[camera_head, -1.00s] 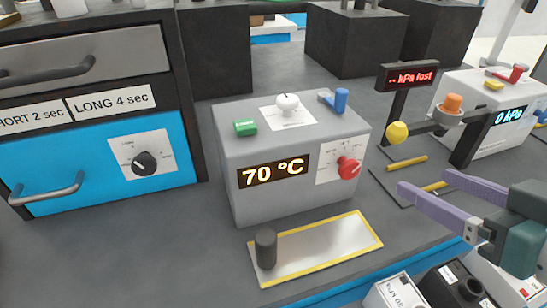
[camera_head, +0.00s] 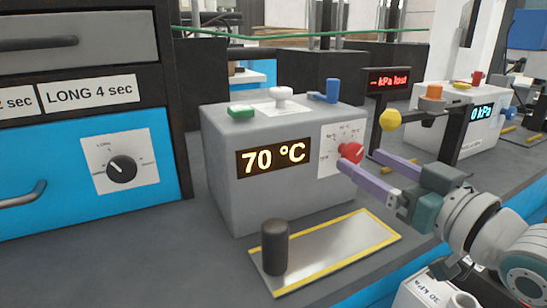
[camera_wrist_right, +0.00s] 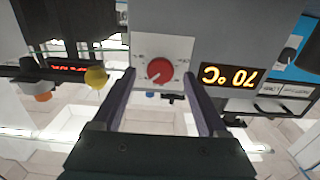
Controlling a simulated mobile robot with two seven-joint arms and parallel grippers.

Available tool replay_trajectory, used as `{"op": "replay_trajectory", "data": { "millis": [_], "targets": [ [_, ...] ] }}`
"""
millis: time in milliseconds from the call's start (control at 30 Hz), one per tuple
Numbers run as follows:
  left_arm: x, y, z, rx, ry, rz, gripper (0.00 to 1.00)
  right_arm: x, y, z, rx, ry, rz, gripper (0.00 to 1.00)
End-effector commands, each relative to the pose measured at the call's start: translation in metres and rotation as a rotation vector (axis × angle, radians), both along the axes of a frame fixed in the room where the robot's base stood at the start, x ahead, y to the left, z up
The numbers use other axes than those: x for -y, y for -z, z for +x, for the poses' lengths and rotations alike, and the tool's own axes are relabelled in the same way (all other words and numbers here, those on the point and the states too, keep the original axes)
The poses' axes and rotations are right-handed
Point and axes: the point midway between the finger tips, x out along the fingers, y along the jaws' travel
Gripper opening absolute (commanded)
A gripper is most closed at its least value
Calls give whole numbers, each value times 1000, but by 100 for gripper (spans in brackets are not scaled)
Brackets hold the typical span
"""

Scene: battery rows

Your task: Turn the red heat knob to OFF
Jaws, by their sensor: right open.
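The red heat knob (camera_head: 350,152) sits on a white dial plate (camera_head: 334,141) on the front of a grey box (camera_head: 222,170), whose display reads 70 °C. The knob also shows in the right wrist view (camera_wrist_right: 160,70), between and beyond the fingers. My right gripper (camera_head: 362,168) is open, with its purple fingers pointing at the knob. In the head view one fingertip is just below the knob and the other to its right. I cannot tell whether they touch it. The dial's small labels are too small to read. My left gripper is not in view.
A yellow ball (camera_head: 390,120) and a black stand with a red display (camera_head: 389,82) are right of the knob. A dark cylinder (camera_head: 275,247) stands on the yellow-edged plate (camera_head: 340,245) in front. Blue drawers (camera_head: 60,185) are at the left.

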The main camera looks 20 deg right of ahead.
Motion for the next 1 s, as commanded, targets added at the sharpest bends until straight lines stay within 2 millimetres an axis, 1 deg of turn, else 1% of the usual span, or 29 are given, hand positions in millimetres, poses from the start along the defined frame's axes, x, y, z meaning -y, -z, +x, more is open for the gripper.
{"op": "replay_trajectory", "data": {
  "millis": [33, 100, 200, 533, 1000],
  "targets": [
    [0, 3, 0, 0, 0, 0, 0, 0, 1, 8, 2, 0, 0, 76],
    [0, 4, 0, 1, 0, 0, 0, -1, 1, 15, 0, 1, 0, 76],
    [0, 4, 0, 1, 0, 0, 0, -2, 1, 21, -1, 0, 0, 76],
    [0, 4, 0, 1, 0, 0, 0, -2, 0, 24, -2, 0, 0, 76],
    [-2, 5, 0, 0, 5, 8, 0, -2, 0, 24, -1, 0, 0, 23]
  ]
}}
